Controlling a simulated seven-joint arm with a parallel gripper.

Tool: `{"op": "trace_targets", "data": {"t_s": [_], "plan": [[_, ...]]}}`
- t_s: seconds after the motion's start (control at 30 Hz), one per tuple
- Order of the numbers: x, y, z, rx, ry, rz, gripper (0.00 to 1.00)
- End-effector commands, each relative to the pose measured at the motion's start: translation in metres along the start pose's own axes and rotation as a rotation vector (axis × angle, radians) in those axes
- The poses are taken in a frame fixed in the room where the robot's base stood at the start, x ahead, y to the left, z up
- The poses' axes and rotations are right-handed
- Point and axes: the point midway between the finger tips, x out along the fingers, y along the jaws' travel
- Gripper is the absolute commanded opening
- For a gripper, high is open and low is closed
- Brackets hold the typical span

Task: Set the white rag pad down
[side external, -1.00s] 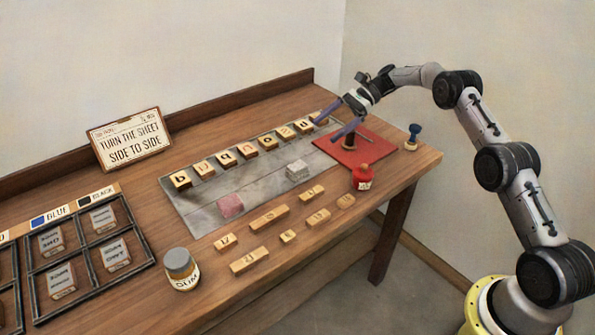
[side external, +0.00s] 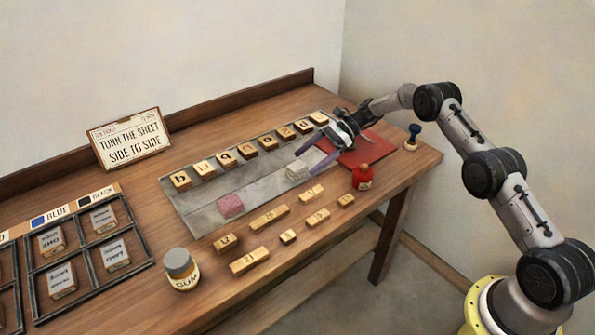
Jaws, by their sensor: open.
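The white rag pad (side external: 295,172) rests on the grey slab (side external: 255,190), toward its right end. It is a small pale block. My gripper (side external: 304,163) is open, with its two purple fingers pointing down and left close to the pad. The lower fingertip is near the pad's right side and the upper one is just behind it. I cannot tell whether either finger touches the pad. Nothing is visibly held.
A pink pad (side external: 231,205) lies on the slab's left part. Letter blocks (side external: 247,151) line its back edge.

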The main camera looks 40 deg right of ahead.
Motion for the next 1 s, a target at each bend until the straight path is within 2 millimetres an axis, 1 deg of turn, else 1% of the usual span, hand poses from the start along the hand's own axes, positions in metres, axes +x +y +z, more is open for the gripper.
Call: {"op": "trace_targets", "data": {"t_s": [0.17, 0.2, 0.3, 0.53, 0.57, 0.7, 0.97, 1.0], "plan": [[0.025, 0.005, 0.009, 0.0, 0.001, 0.003, 1.0], [0.031, 0.005, 0.008, 0.001, 0.0, 0.004, 1.0], [0.042, 0.005, 0.008, 0.001, 0.001, 0.002, 1.0], [0.044, 0.004, 0.008, 0.0, 0.001, 0.0, 1.0], [0.044, 0.004, 0.008, 0.0, 0.001, 0.0, 0.96], [0.044, 0.004, 0.008, 0.0, 0.001, 0.0, 0.71], [0.044, 0.004, 0.008, 0.0, 0.001, 0.001, 0.24], [0.044, 0.004, 0.008, 0.0, 0.001, 0.001, 0.17]]}}
